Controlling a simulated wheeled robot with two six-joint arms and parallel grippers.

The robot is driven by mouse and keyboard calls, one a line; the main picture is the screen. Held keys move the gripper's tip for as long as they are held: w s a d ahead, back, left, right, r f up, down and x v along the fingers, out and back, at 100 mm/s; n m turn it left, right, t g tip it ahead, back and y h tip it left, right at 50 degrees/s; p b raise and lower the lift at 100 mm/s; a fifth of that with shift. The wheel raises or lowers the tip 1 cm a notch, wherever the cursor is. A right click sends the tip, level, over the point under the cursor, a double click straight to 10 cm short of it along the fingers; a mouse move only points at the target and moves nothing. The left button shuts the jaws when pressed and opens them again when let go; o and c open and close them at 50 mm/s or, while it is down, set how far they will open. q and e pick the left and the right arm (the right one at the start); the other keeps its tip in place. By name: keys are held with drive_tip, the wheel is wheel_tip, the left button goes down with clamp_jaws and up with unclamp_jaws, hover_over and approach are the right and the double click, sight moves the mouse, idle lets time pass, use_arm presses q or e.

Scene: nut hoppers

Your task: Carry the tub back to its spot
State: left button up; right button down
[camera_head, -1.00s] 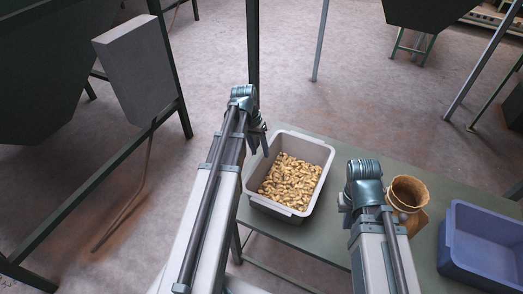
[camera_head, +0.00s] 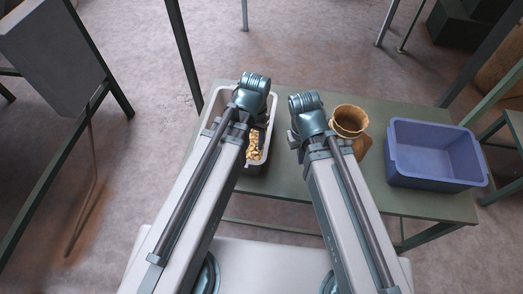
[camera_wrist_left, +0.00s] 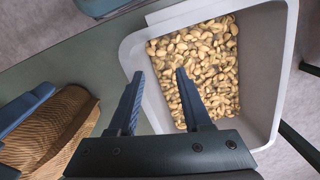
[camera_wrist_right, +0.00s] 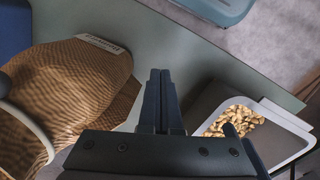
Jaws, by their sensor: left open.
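My right gripper (camera_wrist_right: 160,75) is shut and empty, between the tub (camera_wrist_right: 292,145) and a brown woven container (camera_wrist_right: 70,80).
The brown container (camera_head: 350,118) stands right of my right gripper. A blue crate (camera_head: 437,178) sits at the table's right end. The green table (camera_head: 300,90) has bare room behind my grippers. Dark metal frame legs (camera_head: 186,50) rise past the table's left end.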

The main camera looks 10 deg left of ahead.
use_arm(q)
drive_tip(key=shift+m+y, duration=0.4)
drive_tip(key=shift+y, duration=0.1)
drive_tip(key=s+d, duration=0.3)
drive_tip(key=s, duration=0.1)
drive_tip(key=shift+d, duration=0.2)
wheel_tip(320, 180, up, 9)
drive_tip(key=p, duration=0.8)
drive_tip(key=shift+f, duration=0.2)
